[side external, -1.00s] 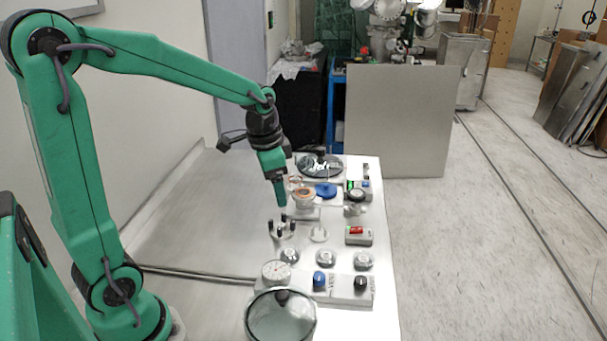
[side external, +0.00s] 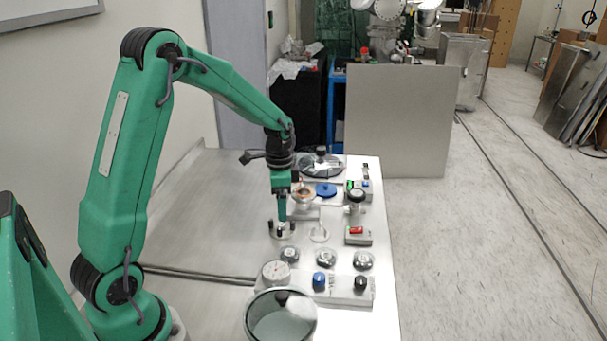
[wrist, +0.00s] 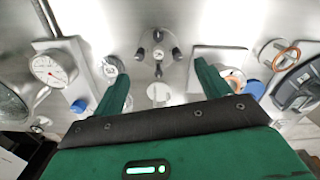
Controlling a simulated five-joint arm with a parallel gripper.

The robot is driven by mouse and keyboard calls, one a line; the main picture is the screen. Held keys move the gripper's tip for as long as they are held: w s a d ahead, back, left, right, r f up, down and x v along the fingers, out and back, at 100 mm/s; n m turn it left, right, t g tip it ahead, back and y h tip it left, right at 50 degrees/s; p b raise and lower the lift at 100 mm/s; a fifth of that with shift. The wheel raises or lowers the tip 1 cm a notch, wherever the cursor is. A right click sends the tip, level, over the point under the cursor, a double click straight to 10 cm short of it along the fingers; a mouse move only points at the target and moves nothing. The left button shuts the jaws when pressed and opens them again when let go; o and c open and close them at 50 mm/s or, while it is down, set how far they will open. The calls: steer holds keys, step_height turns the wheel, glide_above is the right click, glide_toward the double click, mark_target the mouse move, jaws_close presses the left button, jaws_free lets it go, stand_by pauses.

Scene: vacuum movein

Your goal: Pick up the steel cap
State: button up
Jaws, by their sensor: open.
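My gripper (side external: 282,218) points down over the bench, low and just above a round steel piece with black knobs (side external: 282,230). In the wrist view its two green fingers (wrist: 161,70) stand wide apart with nothing between them. The knobbed piece (wrist: 158,50) lies beyond and between the fingertips, with a pale disc (wrist: 159,93) below it. Small round steel pieces stand to the near side, at the left (side external: 290,255), in the middle (side external: 326,258) and at the right (side external: 364,260). I cannot tell for sure which piece is the steel cap.
A dial gauge (side external: 275,272) and a plate with a blue knob (side external: 319,281) lie nearer the camera. A glass-topped round vessel (side external: 280,318) is at the front. A red-switch box (side external: 358,236) is at the right. A blue disc (side external: 326,190) and a dark-rimmed disc (side external: 320,166) lie behind.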

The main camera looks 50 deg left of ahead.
mark_target(282, 224)
steer(key=shift+f, duration=1.15)
steer(key=shift+f, duration=0.1)
steer(key=shift+s+f, duration=0.2)
steer(key=shift+f, duration=2.3)
steer(key=c, duration=0.8)
steer(key=shift+w+r, duration=0.1)
steer(key=shift+r, duration=0.1)
